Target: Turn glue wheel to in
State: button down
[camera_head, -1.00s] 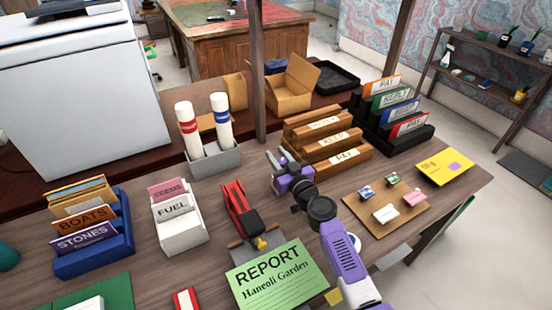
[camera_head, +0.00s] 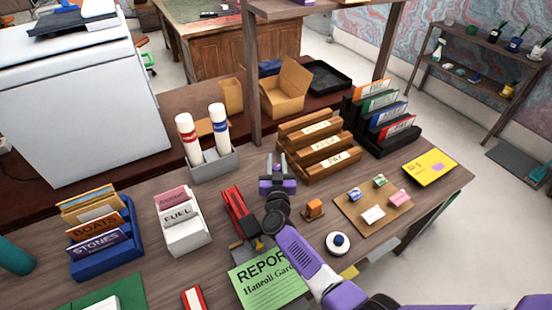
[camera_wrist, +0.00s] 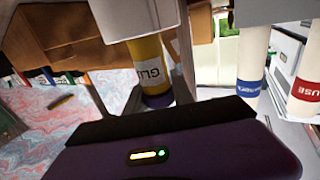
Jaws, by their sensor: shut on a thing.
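A yellow glue stick (camera_wrist: 147,58) with a white label reading "GLU" shows in the wrist view, with a purple band (camera_wrist: 157,98) at its near end. I cannot tell for sure whether this band is the wheel. My gripper (camera_head: 276,160) is over the desk in front of the wooden file rack in the head view. Its grey fingers are shut on the glue stick, one at either side of it in the wrist view. The glue stick cannot be made out in the head view, and its far end is hidden in the wrist view.
A red stapler (camera_head: 239,212) and a green report sheet (camera_head: 268,282) lie left of my arm. A grey holder (camera_head: 214,166) with two white tubes stands behind. The wooden rack (camera_head: 320,150) is close at the right. An orange stamp (camera_head: 314,209) and a round blue-and-white item (camera_head: 337,243) lie right.

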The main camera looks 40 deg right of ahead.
jog(key=shift+f, duration=0.15)
jog(key=c, duration=1.1)
grip_release()
jog(key=shift+o, duration=0.2)
notch_tip(320, 180, up, 20)
jog(key=p, duration=0.5)
